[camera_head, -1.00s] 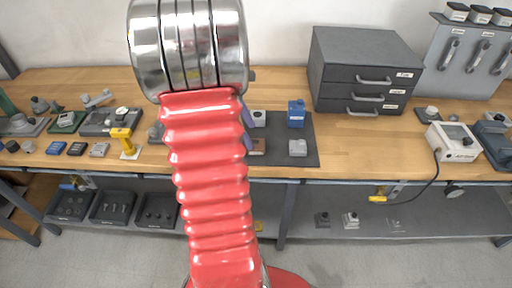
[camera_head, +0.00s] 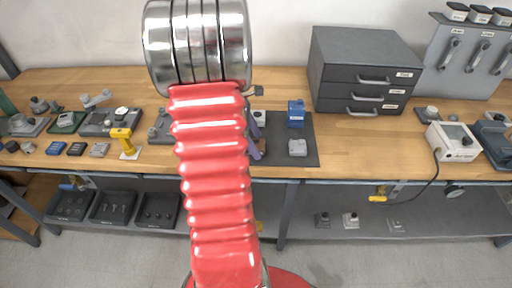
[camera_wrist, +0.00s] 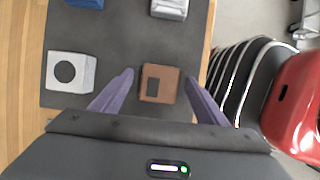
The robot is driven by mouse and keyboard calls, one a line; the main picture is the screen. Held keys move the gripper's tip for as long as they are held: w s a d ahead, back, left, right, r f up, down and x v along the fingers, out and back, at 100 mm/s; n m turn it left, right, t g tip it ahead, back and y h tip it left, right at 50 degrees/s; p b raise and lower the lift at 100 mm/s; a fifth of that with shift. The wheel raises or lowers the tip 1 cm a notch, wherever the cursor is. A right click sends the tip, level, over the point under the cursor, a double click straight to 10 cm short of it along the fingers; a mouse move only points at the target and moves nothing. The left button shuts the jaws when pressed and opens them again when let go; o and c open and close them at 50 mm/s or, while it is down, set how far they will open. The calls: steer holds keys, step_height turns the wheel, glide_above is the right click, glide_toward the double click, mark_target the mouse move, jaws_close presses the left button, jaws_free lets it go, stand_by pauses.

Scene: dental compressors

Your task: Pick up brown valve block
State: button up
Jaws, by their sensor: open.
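The brown valve block (camera_wrist: 159,83) lies on the dark grey mat (camera_wrist: 118,52) in the wrist view, a small square with a darker rectangle on its face. My gripper (camera_wrist: 158,82) is open, its two purple fingers on either side of the block in the picture with gaps to both. I cannot tell how high the fingertips are above the mat. In the head view, my red arm hides the block, and only part of my gripper (camera_head: 254,146) shows beside the arm over the mat (camera_head: 308,130).
A white block with a dark round hole (camera_wrist: 70,72), a grey block (camera_wrist: 170,9) and a blue block (camera_wrist: 86,3) share the mat. A grey drawer cabinet (camera_head: 362,72) stands behind right on the wooden bench (camera_head: 350,150). A shelf runs below.

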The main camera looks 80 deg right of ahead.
mark_target(256, 143)
steer(key=shift+c, duration=0.2)
steer(key=c, duration=1.2)
steer(key=shift+r, duration=0.15)
steer(key=shift+c, duration=0.2)
step_height(256, 143, up, 10)
steer(key=shift+f, duration=0.2)
steer(key=w+d, duration=0.3)
steer(key=d, duration=1)
steer(key=shift+d, duration=0.35)
